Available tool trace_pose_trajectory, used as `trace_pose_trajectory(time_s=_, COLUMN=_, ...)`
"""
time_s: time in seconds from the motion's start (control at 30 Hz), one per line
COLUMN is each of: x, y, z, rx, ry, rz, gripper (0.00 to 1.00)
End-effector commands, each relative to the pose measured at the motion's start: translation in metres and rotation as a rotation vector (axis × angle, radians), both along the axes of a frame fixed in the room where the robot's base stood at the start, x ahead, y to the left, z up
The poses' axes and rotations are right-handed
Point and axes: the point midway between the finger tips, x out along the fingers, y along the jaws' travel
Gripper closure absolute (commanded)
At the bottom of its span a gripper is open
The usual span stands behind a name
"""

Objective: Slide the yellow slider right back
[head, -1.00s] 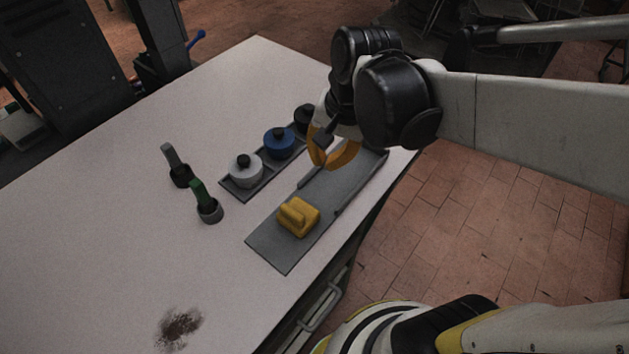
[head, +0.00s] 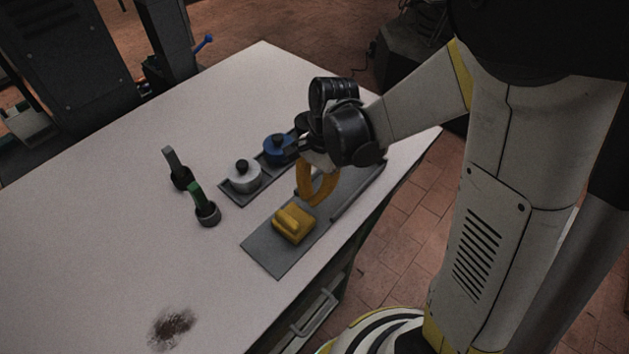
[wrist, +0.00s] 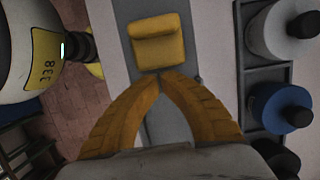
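The yellow slider (head: 293,223) sits on the grey track plate (head: 268,253), near the plate's front-left end in the head view. In the wrist view the slider (wrist: 158,42) is at the top centre, just beyond the fingertips. My gripper (head: 312,203) hangs over the plate, a little behind and to the right of the slider. In the wrist view its yellow fingers (wrist: 160,76) meet at the tips, with nothing between them. A small gap seems to lie between the fingertips and the slider; contact cannot be told.
A dark tray (head: 263,187) beside the plate holds a white pot (head: 244,176) and a blue pot (head: 279,150). The table's front left is clear, apart from a dark stain (head: 172,328).

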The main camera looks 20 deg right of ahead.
Motion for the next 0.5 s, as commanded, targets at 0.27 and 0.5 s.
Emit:
trace_pose_trajectory(time_s=0.27, x=-0.02, y=0.029, z=-0.005, rx=0.0, ry=0.0, rz=0.002, gripper=1.0)
trace_pose_trajectory(time_s=0.5, x=-0.023, y=0.034, z=-0.004, rx=0.0, ry=0.0, rz=0.0, gripper=1.0)
